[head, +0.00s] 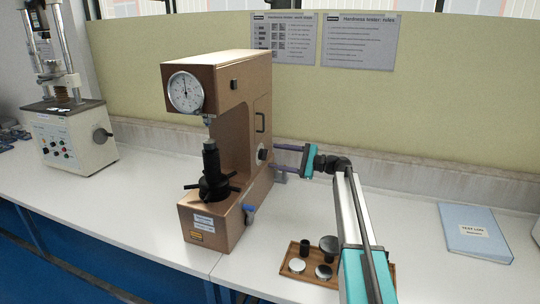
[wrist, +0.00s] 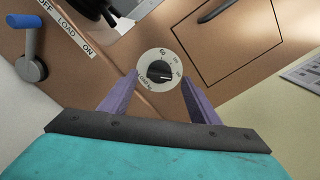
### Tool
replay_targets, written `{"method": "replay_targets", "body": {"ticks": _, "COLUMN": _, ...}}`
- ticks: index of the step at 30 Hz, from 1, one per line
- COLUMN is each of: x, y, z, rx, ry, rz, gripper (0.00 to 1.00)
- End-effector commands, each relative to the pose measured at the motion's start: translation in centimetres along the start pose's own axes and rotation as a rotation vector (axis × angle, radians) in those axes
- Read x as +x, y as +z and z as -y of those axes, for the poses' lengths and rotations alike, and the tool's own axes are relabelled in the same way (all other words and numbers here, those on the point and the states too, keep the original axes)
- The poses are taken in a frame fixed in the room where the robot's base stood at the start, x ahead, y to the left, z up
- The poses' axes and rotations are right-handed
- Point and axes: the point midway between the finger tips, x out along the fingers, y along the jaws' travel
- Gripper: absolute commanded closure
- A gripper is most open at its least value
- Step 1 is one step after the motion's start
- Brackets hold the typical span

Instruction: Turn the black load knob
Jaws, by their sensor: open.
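The black load knob (wrist: 158,72) sits at the centre of a round pale dial with printed numbers, on the brown side of the hardness tester (head: 230,85). In the head view the knob (head: 262,155) shows on the tester's right side. My gripper (head: 274,158) reaches in from the right. In the wrist view its two purple fingers (wrist: 163,85) are open, one on each side of the dial. The knob lies between and beyond the fingertips, and no finger visibly touches it. The exact gap in depth is hard to tell.
A lever with a blue end (wrist: 31,70) stands by the OFF LOAD ON label. A blue folder (head: 474,232) lies at the right. Another tester (head: 70,135) stands far left.

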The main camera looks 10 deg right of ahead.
Motion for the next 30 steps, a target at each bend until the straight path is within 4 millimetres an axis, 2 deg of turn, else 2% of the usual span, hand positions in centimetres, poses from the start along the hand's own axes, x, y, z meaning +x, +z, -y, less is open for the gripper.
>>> {"method": "replay_targets", "body": {"ticks": 3, "x": 1.7, "y": 0.1, "z": 0.1, "rx": 0.000, "ry": 0.001, "rz": 0.002, "gripper": 0.44}}
{"method": "replay_targets", "body": {"ticks": 9, "x": 3.3, "y": 0.0, "z": 0.1, "rx": 0.000, "ry": 0.000, "rz": 0.000, "gripper": 0.44}}
{"method": "replay_targets", "body": {"ticks": 21, "x": 3.8, "y": 0.0, "z": 0.0, "rx": 0.000, "ry": 0.000, "rz": 0.000, "gripper": 0.44}}
{"method": "replay_targets", "body": {"ticks": 28, "x": 3.8, "y": 0.0, "z": 0.0, "rx": 0.000, "ry": 0.000, "rz": 0.000, "gripper": 0.83}}
{"method": "replay_targets", "body": {"ticks": 30, "x": 3.8, "y": 0.0, "z": 0.0, "rx": 0.000, "ry": 0.000, "rz": 0.000, "gripper": 0.85}}
